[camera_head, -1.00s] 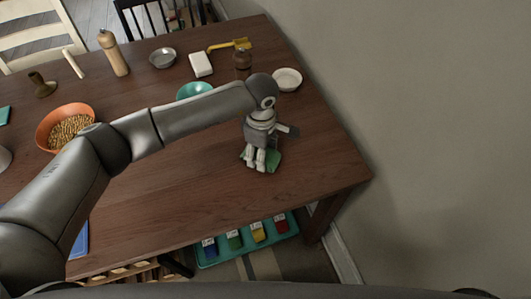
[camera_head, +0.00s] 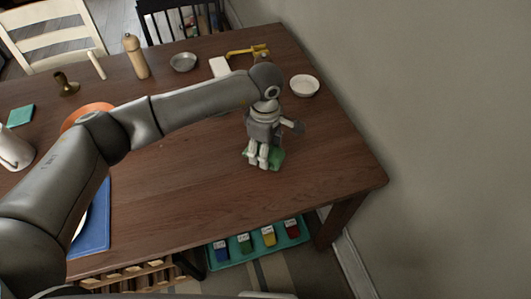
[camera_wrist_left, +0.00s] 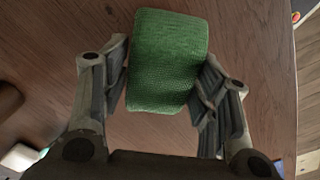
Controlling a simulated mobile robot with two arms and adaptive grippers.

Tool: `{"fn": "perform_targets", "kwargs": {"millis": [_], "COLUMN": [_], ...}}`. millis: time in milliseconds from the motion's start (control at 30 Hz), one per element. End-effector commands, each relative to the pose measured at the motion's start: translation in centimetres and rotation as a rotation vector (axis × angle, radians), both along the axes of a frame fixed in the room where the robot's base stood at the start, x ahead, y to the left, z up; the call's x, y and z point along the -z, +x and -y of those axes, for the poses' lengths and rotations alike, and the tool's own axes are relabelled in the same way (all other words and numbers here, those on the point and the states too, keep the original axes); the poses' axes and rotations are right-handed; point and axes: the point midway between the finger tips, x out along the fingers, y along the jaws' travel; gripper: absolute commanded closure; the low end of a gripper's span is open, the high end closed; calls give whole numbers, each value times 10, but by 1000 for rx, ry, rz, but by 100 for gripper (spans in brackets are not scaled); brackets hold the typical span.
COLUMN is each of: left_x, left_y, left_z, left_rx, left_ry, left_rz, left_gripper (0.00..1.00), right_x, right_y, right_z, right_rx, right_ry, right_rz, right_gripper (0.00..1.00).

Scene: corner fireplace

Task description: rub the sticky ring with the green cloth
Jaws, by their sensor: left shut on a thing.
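The green cloth (camera_head: 277,157) shows beside my left gripper's fingertips at the right part of the wooden table (camera_head: 190,190). In the left wrist view the cloth (camera_wrist_left: 167,60) is a green woven block between the two fingers. My left gripper (camera_head: 262,163) points down and is shut on the cloth, at or just above the tabletop; I cannot tell whether the cloth touches the wood. It also shows in the left wrist view (camera_wrist_left: 163,95). I see no sticky ring; the cloth or arm may hide it. My right gripper is not in view.
A white bowl (camera_head: 304,85), a white block (camera_head: 220,67), a yellow-handled tool (camera_head: 248,51), a metal bowl (camera_head: 183,62) and a pepper mill (camera_head: 135,56) stand toward the back. An orange bowl (camera_head: 80,112) is partly behind my arm. The table's front right is clear.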

Motion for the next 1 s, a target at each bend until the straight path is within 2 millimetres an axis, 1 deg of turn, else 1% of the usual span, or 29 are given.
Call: {"fn": "perform_targets", "kwargs": {"millis": [33,100,300,400,1000], "left_x": [-7,-14,-31,-35,-37], "left_y": [1,2,4,5,4], "left_z": [-1,-1,-1,-2,-3], "left_rx": [-2,-3,-6,-7,-1], "left_ry": [1,1,-1,-1,-2], "left_rz": [1,1,2,1,1], "left_gripper": [67,67,67,67,67], "right_x": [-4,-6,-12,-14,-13], "right_y": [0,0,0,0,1], "right_z": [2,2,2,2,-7], "right_rx": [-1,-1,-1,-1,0], "right_ry": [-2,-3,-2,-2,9], "right_rz": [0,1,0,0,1], "right_gripper": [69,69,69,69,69]}}
